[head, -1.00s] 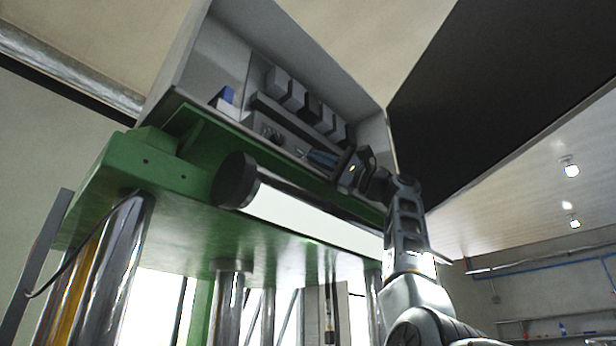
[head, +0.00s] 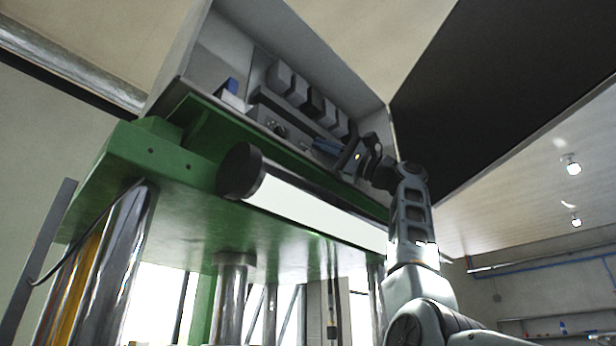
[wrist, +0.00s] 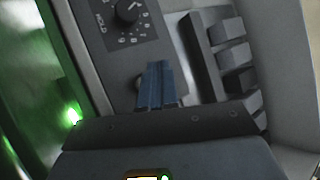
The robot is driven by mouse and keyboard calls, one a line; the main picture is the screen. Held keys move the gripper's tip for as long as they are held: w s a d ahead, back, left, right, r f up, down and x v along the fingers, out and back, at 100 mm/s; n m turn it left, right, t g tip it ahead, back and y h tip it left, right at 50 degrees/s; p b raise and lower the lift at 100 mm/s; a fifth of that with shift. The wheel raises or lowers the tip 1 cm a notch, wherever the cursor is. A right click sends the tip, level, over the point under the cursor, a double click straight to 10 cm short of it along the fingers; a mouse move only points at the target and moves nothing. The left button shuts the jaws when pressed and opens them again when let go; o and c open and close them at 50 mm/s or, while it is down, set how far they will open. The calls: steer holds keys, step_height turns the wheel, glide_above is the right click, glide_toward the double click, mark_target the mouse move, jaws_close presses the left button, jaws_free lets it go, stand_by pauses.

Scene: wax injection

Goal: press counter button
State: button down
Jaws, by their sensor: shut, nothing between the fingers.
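My gripper (head: 317,143) has blue fingers held together, with nothing between them. It reaches into the open cabinet (head: 215,40) above the green machine, in front of a grey control panel (head: 258,114). In the wrist view the fingers (wrist: 157,67) point up the panel (wrist: 103,45), below a black dial knob (wrist: 127,11) with white markings. The knob also shows in the head view (head: 278,128). A small rounded part shows partly behind the fingers' left side; I cannot tell whether it is the counter button or whether the fingers touch it.
Dark grey blocks (wrist: 233,55) line the cabinet right of the fingers. The green machine top (head: 150,165) and a white cylinder with a black end cap (head: 300,205) lie below the cabinet. A large black panel (head: 480,70) is at the right.

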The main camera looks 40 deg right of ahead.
steer(key=s, duration=0.2)
steer(key=s+d+b, duration=0.1)
steer(key=shift+f, duration=0.25)
steer(key=shift+f, duration=0.1)
stand_by(0.7)
